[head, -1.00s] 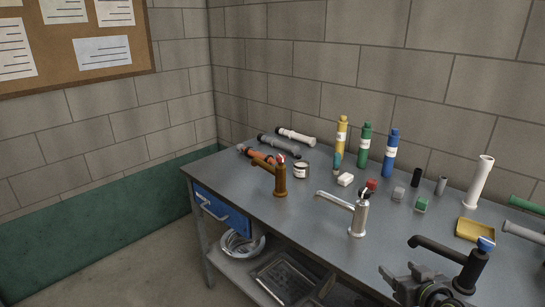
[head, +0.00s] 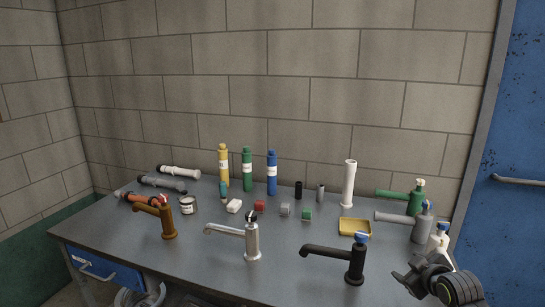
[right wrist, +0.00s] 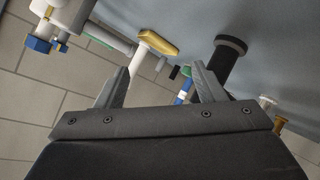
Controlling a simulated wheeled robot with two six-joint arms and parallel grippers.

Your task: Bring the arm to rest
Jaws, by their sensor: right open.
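My right gripper (head: 408,279) is at the lower right of the head view, in front of the table's right part. In the right wrist view its two fingers (right wrist: 160,85) are spread apart with nothing between them. It is just right of the black faucet (head: 354,266), apart from it as far as I can tell. The black faucet also shows beyond the fingers in the right wrist view (right wrist: 226,58). My left gripper is not in view.
The grey table (head: 200,265) holds a silver faucet (head: 252,240), a brown faucet (head: 168,222), a yellow tray (head: 354,227), and a white pipe (head: 348,184). Yellow, green (head: 247,170) and blue bottles stand at the back. A blue door (head: 520,150) is on the right.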

